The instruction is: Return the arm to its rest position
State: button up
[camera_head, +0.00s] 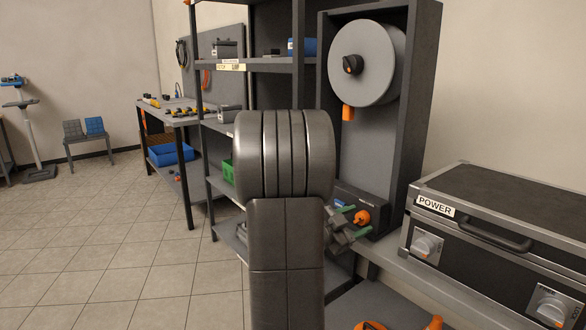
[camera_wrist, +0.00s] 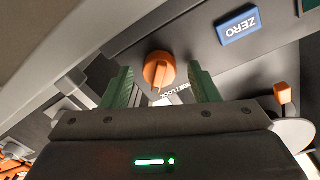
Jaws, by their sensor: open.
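My arm rises through the middle of the head view and hides part of the shelf behind it. My gripper (camera_head: 353,221) shows to the right of the arm, with its green fingers pointing at a dark box (camera_head: 377,199) on the shelf unit. In the wrist view my gripper (camera_wrist: 161,84) is open, its two green fingers wide apart and nothing held. An orange knob (camera_wrist: 158,70) appears between and beyond the fingertips, apart from both in the picture; it also shows in the head view (camera_head: 362,217). I cannot tell the exact gap to it.
A blue ZERO button (camera_wrist: 239,25) is beside the knob. A POWER case (camera_head: 500,215) stands on the right. A workbench (camera_head: 178,112) is behind on the left.

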jog(key=shift+n+p, duration=0.35)
jog(key=shift+n, duration=1.05)
jog(key=shift+a+f, duration=0.1)
